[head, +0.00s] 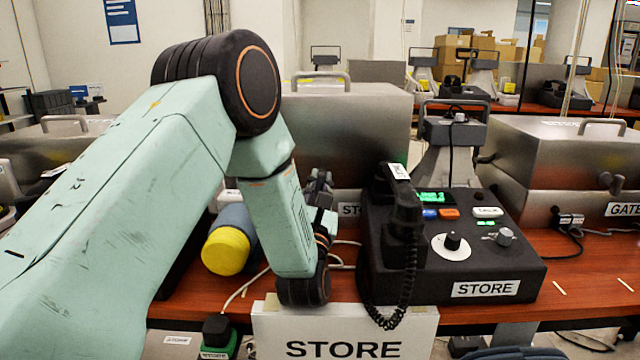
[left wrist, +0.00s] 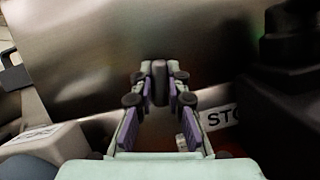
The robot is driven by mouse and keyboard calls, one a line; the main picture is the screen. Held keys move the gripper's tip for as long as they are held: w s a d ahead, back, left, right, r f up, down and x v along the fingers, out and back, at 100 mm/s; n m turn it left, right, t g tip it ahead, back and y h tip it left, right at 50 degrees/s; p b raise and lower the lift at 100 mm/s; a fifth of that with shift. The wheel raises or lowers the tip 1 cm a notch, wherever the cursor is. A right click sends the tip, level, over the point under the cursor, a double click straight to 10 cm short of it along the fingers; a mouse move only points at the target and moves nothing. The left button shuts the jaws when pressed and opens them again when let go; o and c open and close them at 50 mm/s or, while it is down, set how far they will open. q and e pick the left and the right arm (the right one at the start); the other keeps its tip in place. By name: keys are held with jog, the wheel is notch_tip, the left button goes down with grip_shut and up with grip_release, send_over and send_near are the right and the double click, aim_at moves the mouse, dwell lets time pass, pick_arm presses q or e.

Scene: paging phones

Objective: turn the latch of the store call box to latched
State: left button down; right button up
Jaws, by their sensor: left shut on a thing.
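The store call box (head: 345,120) is a grey metal box with a handle on its lid, behind the store phone. Its front also fills the left wrist view (left wrist: 100,65). My left gripper (head: 320,185) is at the box's front, left of the phone handset. In the left wrist view its fingertips (left wrist: 160,84) are shut on the dark latch (left wrist: 160,80), which looks upright in that picture. In the head view my gripper largely hides the latch, so its exact angle is unclear there. My right gripper is out of view.
The black store phone (head: 450,262) with its handset (head: 402,215) and coiled cord stands close right of my gripper. A yellow-capped cylinder (head: 226,250) lies to the left. A gate box (head: 560,150) stands at the right. The wooden desk (head: 590,270) has bare room at right.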

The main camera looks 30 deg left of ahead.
pick_arm(q)
jog(key=shift+n+g+y, duration=0.4)
jog(key=shift+n+y, duration=0.5)
jog(key=shift+n, duration=1.3)
jog(key=c, duration=1.3)
grip_release()
notch_tip(320, 180, up, 10)
jog(key=shift+f, duration=0.1)
